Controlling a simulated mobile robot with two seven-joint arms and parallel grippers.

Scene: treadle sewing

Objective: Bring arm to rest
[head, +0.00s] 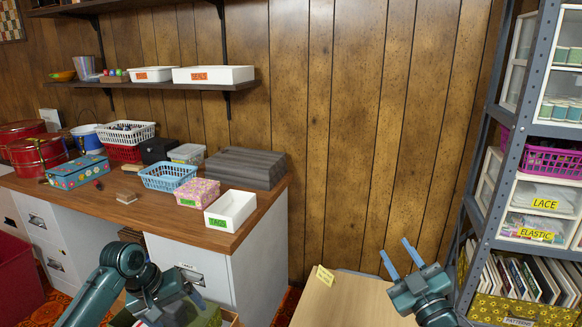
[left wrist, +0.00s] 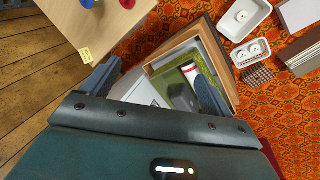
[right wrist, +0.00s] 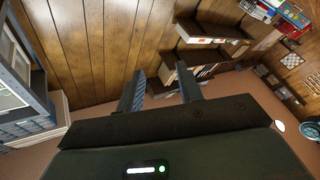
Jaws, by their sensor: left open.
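My right gripper (head: 401,257) is raised at the lower right of the head view, above the right part of a light wooden table. Its two blue fingers are spread and point up and away. The right wrist view shows them apart (right wrist: 160,88) with nothing between them. My left gripper (head: 192,296) is low at the left, in front of the desk. In the left wrist view its fingers (left wrist: 155,90) are wide apart over an open wooden-sided container (left wrist: 232,88) that holds a green item and a white-and-red piece. Nothing is visibly held.
The wooden desk (head: 137,212) carries several baskets and boxes, including a white tray (head: 230,210) near its front edge. A grey metal shelf rack (head: 507,165) stands close to my right gripper. The visible part of the light table (head: 340,302) is bare except for a yellow tag (head: 325,275).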

